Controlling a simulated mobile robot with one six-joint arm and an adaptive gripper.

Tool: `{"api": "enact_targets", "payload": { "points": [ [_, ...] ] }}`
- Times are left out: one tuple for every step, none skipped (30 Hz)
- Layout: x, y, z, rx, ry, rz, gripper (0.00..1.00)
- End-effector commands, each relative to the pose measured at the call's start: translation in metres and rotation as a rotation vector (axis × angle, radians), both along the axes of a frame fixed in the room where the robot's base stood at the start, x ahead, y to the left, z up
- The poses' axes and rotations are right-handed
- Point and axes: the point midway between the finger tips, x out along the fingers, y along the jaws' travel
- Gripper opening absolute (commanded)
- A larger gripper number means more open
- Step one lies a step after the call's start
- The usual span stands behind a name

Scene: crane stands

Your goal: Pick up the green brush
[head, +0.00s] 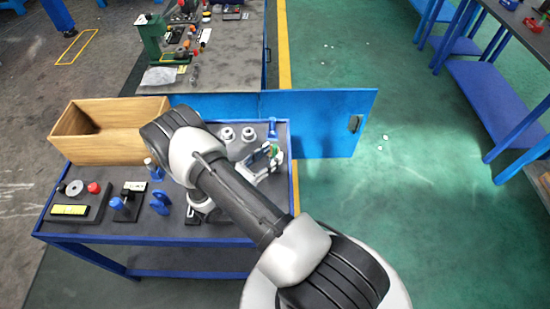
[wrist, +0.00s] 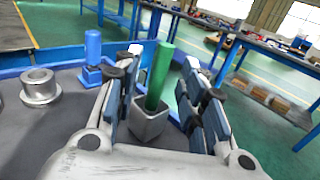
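The green brush (wrist: 160,76) shows in the wrist view as a green handle, standing slightly tilted in a grey square cup (wrist: 150,122). Its lower end is hidden inside the cup. My gripper (wrist: 163,64) is open, with one finger on each side of the brush and cup. A gap shows between the brush and each finger. In the head view my gripper (head: 262,163) is low over the right side of the workbench, and only a small green bit of the brush (head: 274,149) shows beside it.
A blue-topped post (wrist: 93,50) and a metal flanged ring (wrist: 40,86) stand left of my gripper. On the blue workbench (head: 130,233) are a wooden box (head: 115,148) and several small tools. A blue cabinet door (head: 330,125) is behind; green floor lies right.

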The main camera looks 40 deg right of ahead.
Motion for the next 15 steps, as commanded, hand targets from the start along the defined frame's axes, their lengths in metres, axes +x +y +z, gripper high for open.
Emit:
{"api": "enact_targets", "payload": {
  "points": [
    [0.000, -0.010, -0.001, 0.000, -0.001, -0.005, 0.38],
    [0.001, -0.014, -0.001, 0.000, -0.001, -0.004, 0.38],
    [0.002, -0.019, -0.001, 0.000, -0.001, -0.005, 0.38],
    [0.003, -0.022, -0.001, 0.000, -0.001, -0.003, 0.38],
    [0.003, -0.024, -0.001, 0.000, -0.001, -0.002, 0.38],
    [0.003, -0.026, 0.000, 0.000, 0.000, -0.002, 0.38],
    [0.003, -0.028, 0.000, 0.000, 0.000, -0.002, 0.38],
    [0.004, -0.028, 0.000, 0.000, 0.000, -0.001, 0.38],
    [0.004, -0.029, 0.000, 0.000, 0.000, 0.000, 0.38],
    [0.004, -0.029, 0.000, 0.000, 0.000, 0.000, 0.38],
    [0.004, -0.028, 0.000, 0.000, 0.000, 0.000, 0.38],
    [0.004, -0.028, 0.000, 0.000, 0.000, 0.000, 0.38],
    [0.004, -0.028, 0.000, 0.000, 0.000, 0.000, 0.38],
    [0.004, -0.028, 0.000, 0.000, 0.000, 0.000, 0.38],
    [0.004, -0.028, 0.000, 0.000, 0.000, 0.000, 0.35]
  ]
}}
